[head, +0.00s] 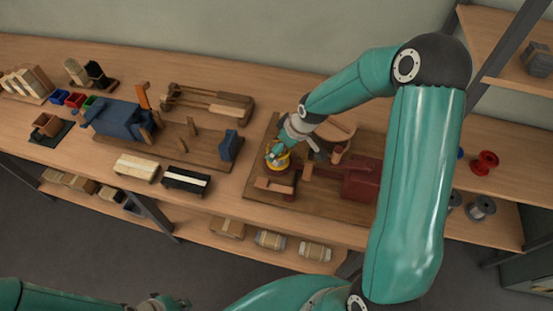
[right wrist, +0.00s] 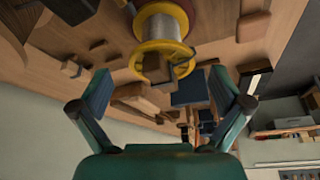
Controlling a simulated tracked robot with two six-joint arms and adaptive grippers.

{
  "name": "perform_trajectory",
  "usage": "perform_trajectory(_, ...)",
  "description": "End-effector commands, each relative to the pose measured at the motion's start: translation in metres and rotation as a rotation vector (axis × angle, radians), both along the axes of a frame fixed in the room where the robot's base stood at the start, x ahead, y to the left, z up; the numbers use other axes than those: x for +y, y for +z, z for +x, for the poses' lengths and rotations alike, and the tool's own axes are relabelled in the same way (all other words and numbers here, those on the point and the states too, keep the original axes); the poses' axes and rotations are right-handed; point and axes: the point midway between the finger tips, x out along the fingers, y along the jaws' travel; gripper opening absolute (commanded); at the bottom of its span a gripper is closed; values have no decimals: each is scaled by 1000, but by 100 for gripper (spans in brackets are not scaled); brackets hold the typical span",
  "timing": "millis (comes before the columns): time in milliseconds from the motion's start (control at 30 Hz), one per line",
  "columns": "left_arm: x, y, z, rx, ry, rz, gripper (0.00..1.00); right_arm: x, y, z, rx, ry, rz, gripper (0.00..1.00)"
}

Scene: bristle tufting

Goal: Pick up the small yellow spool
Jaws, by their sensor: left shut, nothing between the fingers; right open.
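The small yellow spool (head: 279,163), with yellow flanges and pale wire, is at the left part of the right-hand board on the bench, beside dark red parts. In the right wrist view the spool (right wrist: 163,27) is at the top middle, beyond the fingertips. My right gripper (head: 279,150) is at the spool in the head view and partly hides it. In the right wrist view its fingers (right wrist: 160,85) are spread, with nothing held between them. My left gripper (head: 181,303) is shut and empty at the bottom edge of the head view, far from the spool.
A dark red machine block (head: 362,181) stands right of the spool, with wooden parts around it. A red spool (head: 484,163) and grey spool (head: 482,207) are further right. A blue machine (head: 121,120) and two brushes (head: 136,167) are left. My right arm covers much of the bench's right side.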

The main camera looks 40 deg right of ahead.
Motion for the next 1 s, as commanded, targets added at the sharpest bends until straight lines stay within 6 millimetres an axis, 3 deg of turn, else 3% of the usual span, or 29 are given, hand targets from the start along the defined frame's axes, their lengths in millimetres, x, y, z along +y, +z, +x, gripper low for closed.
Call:
perform_trajectory(33,0,-13,0,0,0,0,0,2,-14,2,0,1,0,100)
perform_trajectory(200,0,-25,0,1,0,0,0,5,-30,9,0,0,0,100)
perform_trajectory(500,0,-24,0,0,0,0,0,5,-30,10,0,-1,0,100)
perform_trajectory(900,0,-24,0,0,0,0,0,5,-30,10,0,0,0,36)
perform_trajectory(1000,0,-24,0,0,0,0,0,5,-30,10,0,0,0,36)
